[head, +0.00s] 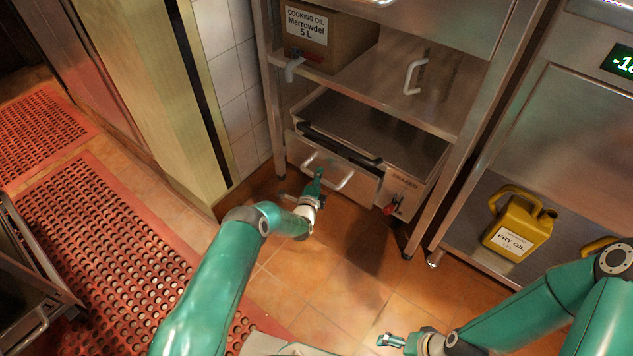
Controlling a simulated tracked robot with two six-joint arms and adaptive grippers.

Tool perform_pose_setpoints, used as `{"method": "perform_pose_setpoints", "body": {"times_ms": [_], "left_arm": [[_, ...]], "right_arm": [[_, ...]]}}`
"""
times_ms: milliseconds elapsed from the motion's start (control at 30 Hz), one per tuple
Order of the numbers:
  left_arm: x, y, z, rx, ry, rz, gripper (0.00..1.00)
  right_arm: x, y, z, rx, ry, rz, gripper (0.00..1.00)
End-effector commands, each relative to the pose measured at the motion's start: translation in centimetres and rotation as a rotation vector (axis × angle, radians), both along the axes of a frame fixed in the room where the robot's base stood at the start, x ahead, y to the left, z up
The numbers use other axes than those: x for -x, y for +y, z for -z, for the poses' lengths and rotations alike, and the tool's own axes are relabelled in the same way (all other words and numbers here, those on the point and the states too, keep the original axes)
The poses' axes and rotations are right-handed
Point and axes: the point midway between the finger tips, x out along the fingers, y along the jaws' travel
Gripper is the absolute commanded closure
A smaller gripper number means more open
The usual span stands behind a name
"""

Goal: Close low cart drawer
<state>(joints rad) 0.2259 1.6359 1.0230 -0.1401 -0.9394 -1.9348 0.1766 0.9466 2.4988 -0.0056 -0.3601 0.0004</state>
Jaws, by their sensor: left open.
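The low drawer (362,184) is a steel front at the bottom of the metal cart (457,124), close to the floor. It has a pale bar handle (346,181), and a black bar runs along its top edge. A grey surface shows behind the black bar; how far out the drawer stands is hard to tell. My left gripper (315,181) is open at the left part of the handle, in front of the drawer. Whether it touches the handle is unclear. My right gripper (388,341) is low over the floor at the bottom, away from the cart.
A cooking oil box (345,50) sits on the shelf above. A yellow fry oil jug (520,225) stands on a low shelf at right. Red perforated mats (95,240) cover the left floor; tiles before the cart are clear.

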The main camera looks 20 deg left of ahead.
Motion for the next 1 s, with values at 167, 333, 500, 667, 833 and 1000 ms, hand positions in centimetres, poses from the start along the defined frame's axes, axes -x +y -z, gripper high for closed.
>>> {"method": "perform_pose_setpoints", "body": {"times_ms": [167, 333, 500, 667, 833, 1000], "left_arm": [[-0.29, -0.05, 0.0, 0.0, 0.001, 0.001, 0.57], [-0.27, -0.08, -0.01, 0.0, 0.0, 0.001, 0.6], [-0.26, -0.1, -0.01, 0.0, 0.0, 0.002, 0.88], [-0.25, -0.11, 0.02, 0.0, 0.001, 0.002, 1.0], [-0.23, -0.12, 0.07, 0.0, 0.002, 0.002, 1.0], [-0.15, -0.22, 0.06, 0.0, 0.002, 0.002, 1.0]], "right_arm": [[0.0, 0.01, 0.14, 0.0, 0.0, 0.0, 0.08], [0.0, 0.0, 0.12, 0.0, 0.0, 0.0, 0.08], [0.0, 0.0, 0.12, 0.0, 0.0, 0.0, 0.08], [0.0, 0.0, 0.12, 0.0, 0.0, 0.0, 0.08], [0.0, 0.0, 0.13, 0.0, 0.0, 0.0, 0.08], [0.01, 0.0, 0.06, 0.0, 0.0, 0.0, 0.08]]}}
